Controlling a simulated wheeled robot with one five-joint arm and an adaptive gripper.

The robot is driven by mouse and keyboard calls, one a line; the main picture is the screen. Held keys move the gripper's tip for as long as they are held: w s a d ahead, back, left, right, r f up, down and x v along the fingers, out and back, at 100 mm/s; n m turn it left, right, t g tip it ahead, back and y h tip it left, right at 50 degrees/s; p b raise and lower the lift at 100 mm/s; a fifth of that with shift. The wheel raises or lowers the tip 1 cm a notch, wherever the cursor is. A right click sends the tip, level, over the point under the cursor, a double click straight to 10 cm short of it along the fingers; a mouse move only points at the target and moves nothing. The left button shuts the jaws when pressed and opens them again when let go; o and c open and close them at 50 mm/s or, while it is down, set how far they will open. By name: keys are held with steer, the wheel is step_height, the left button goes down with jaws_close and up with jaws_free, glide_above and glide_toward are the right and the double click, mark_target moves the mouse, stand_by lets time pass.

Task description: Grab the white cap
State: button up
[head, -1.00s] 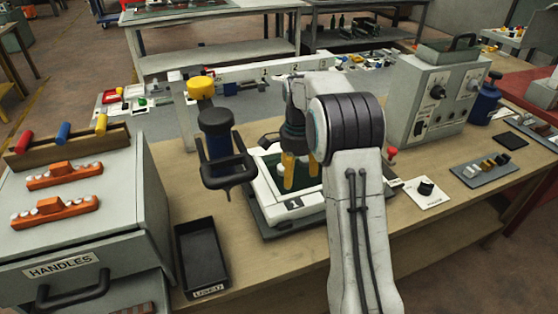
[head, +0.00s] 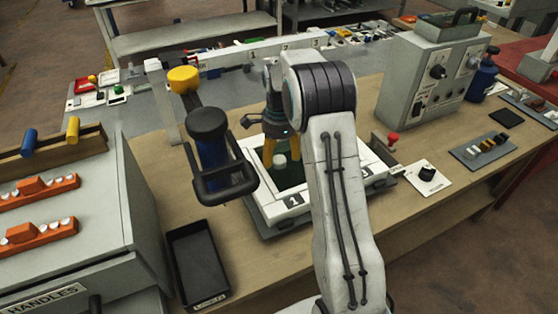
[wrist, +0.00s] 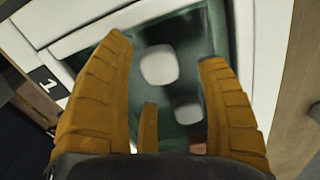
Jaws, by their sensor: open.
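A white cap (head: 280,161) shows inside the green-floored white frame (head: 292,213) on the workbench. In the wrist view the cap (wrist: 159,65) is a pale rounded shape on the green floor, between the tips of my yellow fingers. My gripper (head: 279,148) is open above the frame, its fingers spread on either side of the cap, with no contact visible. The gripper also shows in the wrist view (wrist: 165,52). A second pale rounded piece (wrist: 188,112) lies closer to the palm, partly in shadow and near a shorter finger.
A black tray (head: 198,262) lies at the front left. A grey control box (head: 435,80) stands to the right. Orange racks (head: 38,185) sit on the cabinet.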

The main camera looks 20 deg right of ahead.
steer(key=shift+f, duration=1.15)
steer(key=c, duration=0.9)
